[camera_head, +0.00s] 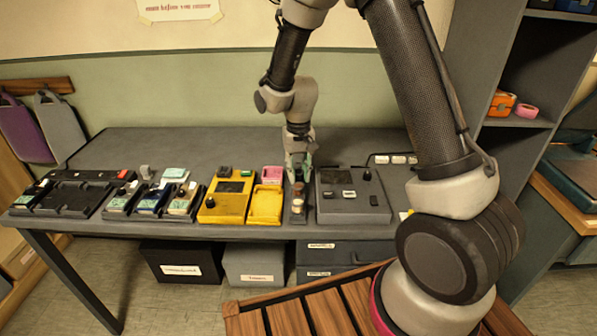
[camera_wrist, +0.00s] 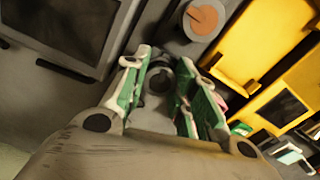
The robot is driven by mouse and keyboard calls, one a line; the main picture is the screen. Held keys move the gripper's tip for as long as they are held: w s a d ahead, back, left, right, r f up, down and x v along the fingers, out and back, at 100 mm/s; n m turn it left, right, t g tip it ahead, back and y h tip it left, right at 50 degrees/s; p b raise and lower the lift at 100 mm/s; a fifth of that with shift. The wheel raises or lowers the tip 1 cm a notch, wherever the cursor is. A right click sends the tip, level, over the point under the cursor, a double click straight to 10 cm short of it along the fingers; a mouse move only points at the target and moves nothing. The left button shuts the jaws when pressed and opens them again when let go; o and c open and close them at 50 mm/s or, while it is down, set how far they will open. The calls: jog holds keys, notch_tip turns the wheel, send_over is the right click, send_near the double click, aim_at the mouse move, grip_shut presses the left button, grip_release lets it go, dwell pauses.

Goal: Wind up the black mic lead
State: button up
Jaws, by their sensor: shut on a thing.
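My gripper (camera_head: 299,172) reaches down to the table at a narrow dark unit (camera_head: 298,219) between a yellow device and a grey console. In the wrist view, my green-padded fingers (camera_wrist: 168,88) are shut on a small dark round knob (camera_wrist: 159,76). The fingers hide part of the knob and what lies under it. A pale round disc with an orange-brown centre (camera_wrist: 206,17) sits just beyond the fingers. It also shows in the head view (camera_head: 298,205), in front of my gripper. I cannot make out the black mic lead itself in either view.
The grey console (camera_head: 350,196) stands close on the right, the yellow device (camera_head: 226,199) on the left. Further left are several small devices and a black tray (camera_head: 72,196). The grey table's (camera_head: 190,146) back left is clear. Shelves (camera_head: 519,122) stand at right.

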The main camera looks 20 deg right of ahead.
jog(key=m, duration=0.3)
jog(key=o, duration=1)
jog(key=shift+o, duration=0.3)
jog(key=shift+o, duration=0.8)
